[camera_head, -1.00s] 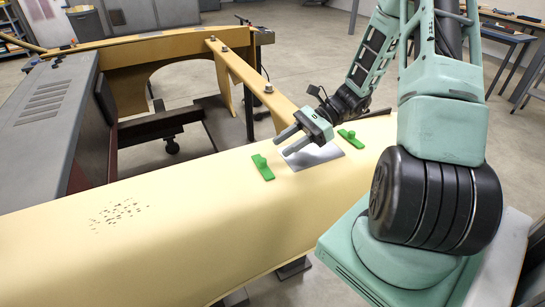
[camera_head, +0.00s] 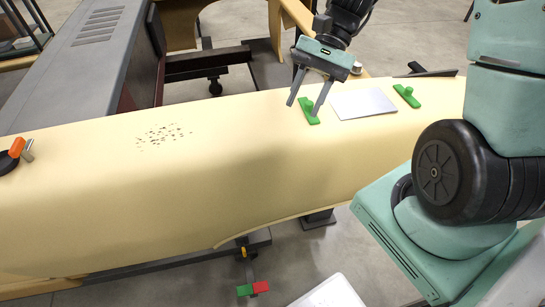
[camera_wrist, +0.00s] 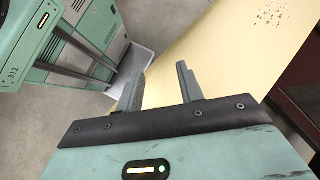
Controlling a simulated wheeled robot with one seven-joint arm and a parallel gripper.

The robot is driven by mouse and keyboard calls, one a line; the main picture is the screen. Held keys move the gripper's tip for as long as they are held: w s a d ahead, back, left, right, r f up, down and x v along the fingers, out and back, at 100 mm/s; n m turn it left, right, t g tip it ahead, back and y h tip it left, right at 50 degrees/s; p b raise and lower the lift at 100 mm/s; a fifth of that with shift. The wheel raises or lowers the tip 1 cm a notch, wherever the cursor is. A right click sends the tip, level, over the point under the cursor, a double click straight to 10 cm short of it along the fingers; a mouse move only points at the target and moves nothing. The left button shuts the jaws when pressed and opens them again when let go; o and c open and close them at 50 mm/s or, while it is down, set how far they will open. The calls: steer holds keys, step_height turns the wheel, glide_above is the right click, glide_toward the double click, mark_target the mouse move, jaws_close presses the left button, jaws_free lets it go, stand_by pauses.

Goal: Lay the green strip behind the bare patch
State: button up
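A silver-grey rectangular patch (camera_head: 363,103) lies on the cream shell (camera_head: 230,160), looking like bare metal. One green strip (camera_head: 308,110) with a raised knob lies just left of it. A second green strip (camera_head: 406,96) lies by its far right corner. My gripper (camera_head: 304,107) points down around the left strip in the head view, its fingers spread apart. I cannot tell its height above the strip. In the wrist view the fingers (camera_wrist: 158,78) are apart with nothing between them; neither strip nor the grey patch shows there.
A speckled patch of dark marks (camera_head: 164,133) sits left on the shell. An orange-handled tool (camera_head: 17,147) lies at the far left. A grey panel (camera_head: 90,50) stands behind. A green and red piece (camera_head: 253,289) is below the shell's front edge. The shell's middle is clear.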

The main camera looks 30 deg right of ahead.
steer(key=s+a+r+n+t+h, duration=0.3)
steer(key=s+a+n+h, duration=0.4)
steer(key=s+a+n, duration=0.5)
steer(key=a+n, duration=0.3)
steer(key=n, duration=0.2)
steer(key=shift+s+a+n, duration=0.25)
steer(key=shift+s+n, duration=0.1)
steer(key=shift+n, duration=0.05)
step_height(320, 180, down, 4)
steer(key=b, duration=0.4)
